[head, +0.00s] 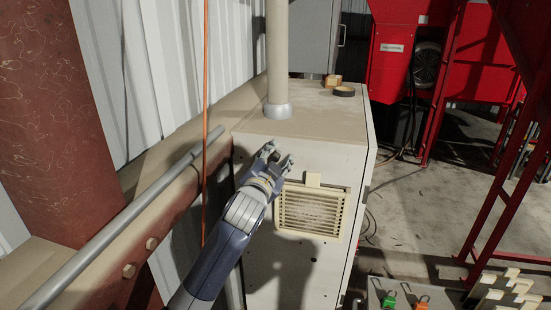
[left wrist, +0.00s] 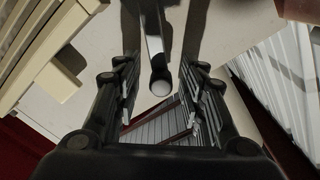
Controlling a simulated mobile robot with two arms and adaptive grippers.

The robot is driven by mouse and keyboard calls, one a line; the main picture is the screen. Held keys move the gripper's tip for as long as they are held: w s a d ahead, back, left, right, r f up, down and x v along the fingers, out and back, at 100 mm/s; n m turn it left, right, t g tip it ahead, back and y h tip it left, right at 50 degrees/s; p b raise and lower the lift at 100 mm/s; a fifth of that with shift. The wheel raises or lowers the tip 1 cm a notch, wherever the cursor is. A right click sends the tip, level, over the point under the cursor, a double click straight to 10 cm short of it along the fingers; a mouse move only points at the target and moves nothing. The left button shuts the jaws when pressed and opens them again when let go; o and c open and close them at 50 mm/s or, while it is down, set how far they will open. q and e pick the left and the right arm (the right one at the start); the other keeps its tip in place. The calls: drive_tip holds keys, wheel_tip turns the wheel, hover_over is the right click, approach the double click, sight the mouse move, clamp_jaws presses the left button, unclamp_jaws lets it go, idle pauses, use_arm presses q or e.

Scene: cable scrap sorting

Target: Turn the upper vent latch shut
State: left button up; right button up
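The cream vent grille (head: 311,209) sits on the front of the pale cabinet, with a cream tab (head: 313,179) on its upper edge. My left gripper (head: 275,155) is at the cabinet's upper front, up and left of the vent. In the left wrist view, its two fingers stand apart on either side of a grey lever (left wrist: 153,45) with a round end. The lever looks like the latch; I cannot tell whether a finger touches it. The vent (left wrist: 35,48) shows at the upper left there. In the head view the gripper hides the lever. My right gripper is out of view.
A pipe (head: 277,60) rises from the cabinet top (head: 310,118), where tape rolls (head: 344,91) lie. An orange cable (head: 205,100) hangs at the left near my arm. Red machinery (head: 480,60) stands at the right. A tray with green and orange items (head: 390,299) is at the lower right.

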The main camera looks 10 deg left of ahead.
use_arm(q)
drive_tip(key=shift+s+d, duration=0.1)
drive_tip(key=shift+d, duration=0.05)
drive_tip(key=shift+s+f, duration=0.1)
drive_tip(key=shift+s, duration=0.1)
drive_tip(key=s+a, duration=0.1)
drive_tip(key=s, duration=1)
drive_tip(key=shift+s+r, duration=0.2)
drive_tip(key=shift+s, duration=0.05)
drive_tip(key=shift+c, duration=0.3)
